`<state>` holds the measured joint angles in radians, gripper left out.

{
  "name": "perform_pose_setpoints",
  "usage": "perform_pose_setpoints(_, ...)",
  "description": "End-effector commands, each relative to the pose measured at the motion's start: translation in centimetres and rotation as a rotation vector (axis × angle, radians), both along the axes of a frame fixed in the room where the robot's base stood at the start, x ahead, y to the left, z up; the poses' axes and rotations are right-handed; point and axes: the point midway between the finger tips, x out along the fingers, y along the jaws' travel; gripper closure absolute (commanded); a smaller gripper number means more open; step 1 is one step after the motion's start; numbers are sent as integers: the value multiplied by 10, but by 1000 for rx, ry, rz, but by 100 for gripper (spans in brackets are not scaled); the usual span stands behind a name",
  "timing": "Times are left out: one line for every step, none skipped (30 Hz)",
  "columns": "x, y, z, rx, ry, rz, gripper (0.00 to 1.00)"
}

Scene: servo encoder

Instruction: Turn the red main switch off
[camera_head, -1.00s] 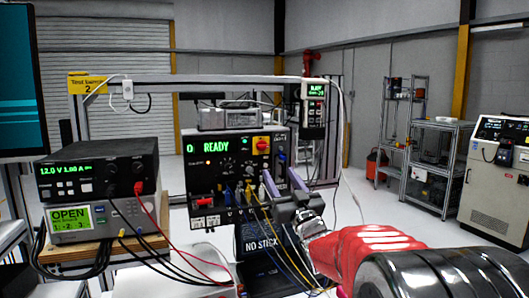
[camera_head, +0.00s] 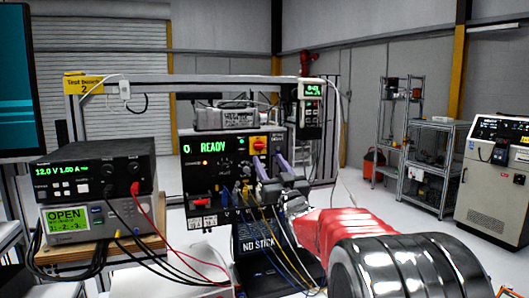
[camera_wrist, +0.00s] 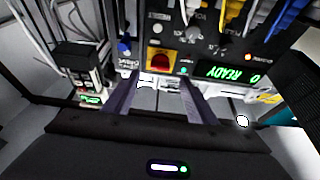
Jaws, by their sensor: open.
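The red main switch (camera_head: 258,145) is a red knob on a yellow plate at the upper right of the black test panel (camera_head: 230,172). It also shows in the wrist view (camera_wrist: 160,62), which sees the panel upside down. My gripper (camera_head: 269,162) is open and empty, just in front of the panel and slightly below and right of the switch. In the wrist view its two fingers (camera_wrist: 158,85) point at the panel, spread to either side of the switch. I see no clear contact with the knob. The panel's green display reads READY.
Yellow, blue and white cables (camera_head: 246,192) plug into the panel's lower part, left of my gripper. A smaller red switch (camera_head: 200,203) sits at the panel's lower left. A power supply (camera_head: 95,172) stands at left. A small green-lit meter (camera_head: 312,108) hangs at upper right.

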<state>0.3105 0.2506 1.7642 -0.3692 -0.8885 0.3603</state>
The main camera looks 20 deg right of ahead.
Motion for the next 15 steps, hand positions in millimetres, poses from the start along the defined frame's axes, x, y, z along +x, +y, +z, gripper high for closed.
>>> perform_pose_setpoints(6,0,2,0,-1,1,48)
perform_pose_setpoints(10,1,4,0,-1,1,48)
perform_pose_setpoints(14,1,5,1,0,1,48)
perform_pose_setpoints(18,0,7,0,0,1,48)
perform_pose_setpoints(21,0,8,0,-1,1,48)
perform_pose_setpoints(25,0,10,0,-1,1,48)
perform_pose_setpoints(29,0,12,0,-1,0,48)
perform_pose_setpoints(32,0,12,0,0,0,48)
perform_pose_setpoints(36,0,14,0,-1,0,48)
perform_pose_setpoints(39,0,16,0,-1,0,48)
perform_pose_setpoints(42,0,17,0,-1,0,48)
perform_pose_setpoints(46,0,18,0,0,0,48)
perform_pose_setpoints(49,0,20,0,0,0,48)
perform_pose_setpoints(52,0,21,0,-1,0,48)
perform_pose_setpoints(54,0,22,0,0,0,48)
